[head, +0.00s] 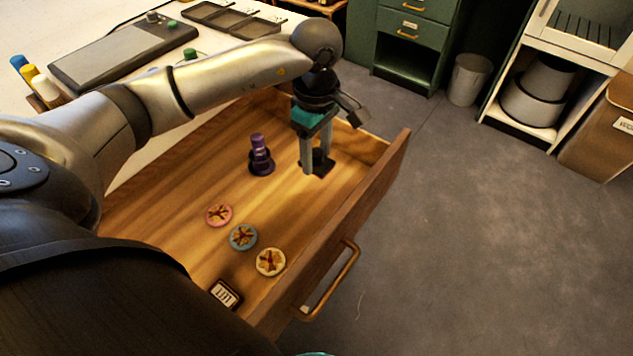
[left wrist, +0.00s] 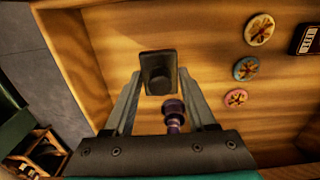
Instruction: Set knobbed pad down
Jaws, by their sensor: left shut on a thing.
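The knobbed pad (head: 322,167) is a dark square plate with a raised knob. My left gripper (head: 313,158) points down inside the open wooden drawer (head: 165,208) and is shut on the pad. In the left wrist view the pad (left wrist: 158,58) sits between the fingertips (left wrist: 160,78), its square plate beyond them. It is low over the drawer floor, near the far right end; I cannot tell whether it touches the floor.
A purple knobbed piece (head: 260,157) stands left of the gripper. Pink (head: 219,215), blue (head: 243,237) and cream (head: 270,262) round discs and a small labelled block (head: 225,294) lie nearer. The drawer's front wall (head: 345,228) rises at the right. Floor between is clear.

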